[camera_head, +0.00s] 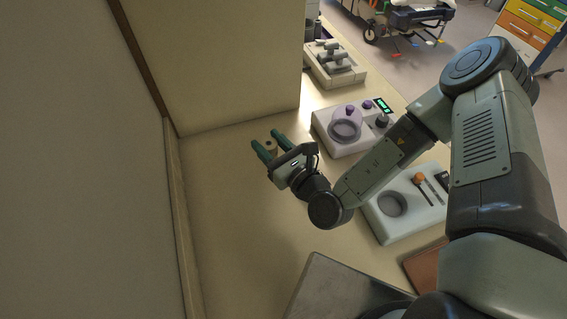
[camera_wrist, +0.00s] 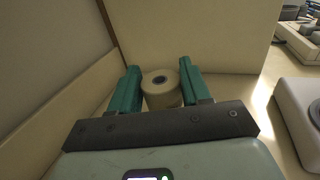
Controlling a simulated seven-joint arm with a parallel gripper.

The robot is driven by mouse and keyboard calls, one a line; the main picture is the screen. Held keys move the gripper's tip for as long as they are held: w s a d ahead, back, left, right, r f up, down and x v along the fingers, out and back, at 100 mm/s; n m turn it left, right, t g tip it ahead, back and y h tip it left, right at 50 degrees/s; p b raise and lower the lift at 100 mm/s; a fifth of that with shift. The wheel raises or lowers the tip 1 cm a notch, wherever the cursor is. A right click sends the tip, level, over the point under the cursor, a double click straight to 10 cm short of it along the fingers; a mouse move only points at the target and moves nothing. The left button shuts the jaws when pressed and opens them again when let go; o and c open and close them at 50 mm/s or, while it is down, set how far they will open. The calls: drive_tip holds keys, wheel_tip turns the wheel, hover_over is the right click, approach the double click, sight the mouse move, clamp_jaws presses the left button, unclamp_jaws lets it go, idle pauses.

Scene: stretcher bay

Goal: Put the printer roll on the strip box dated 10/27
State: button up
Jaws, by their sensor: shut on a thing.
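The printer roll is a small cream cylinder with a dark core hole; it shows in the wrist view (camera_wrist: 161,94) between the green fingers, and partly in the head view (camera_head: 271,146). My gripper (camera_head: 266,141) is shut on it near the back wall of the counter. In the wrist view my gripper's fingers (camera_wrist: 160,70) lie on either side of the roll, whose top faces up. I cannot tell whether the roll's underside touches the counter. No strip box or 10/27 date can be made out in either view.
A white device with a clear purple-knobbed bowl (camera_head: 345,130) stands right of my gripper. A white tray with a round recess (camera_head: 405,224) is nearer, and a grey rack (camera_head: 333,70) is farther back. A dark flat panel (camera_head: 335,290) lies in front. The left counter (camera_head: 225,225) is clear.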

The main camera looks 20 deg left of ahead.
sight(321, 170)
drive_tip(key=w+d+r+m+t+h, duration=0.2)
drive_tip(key=d+r+m+t, duration=0.15)
drive_tip(key=d, duration=0.85)
drive_tip(key=shift+n+h, duration=0.25)
drive_tip(key=shift+h, duration=0.05)
drive_tip(key=f, duration=0.4)
drive_tip(key=shift+w+d+f, duration=0.1)
drive_tip(key=shift+d+f, duration=0.1)
drive_tip(key=shift+f, duration=2.3)
drive_tip(key=shift+f, duration=0.1)
drive_tip(key=o, duration=1.1)
drive_tip(key=shift+c, duration=0.2)
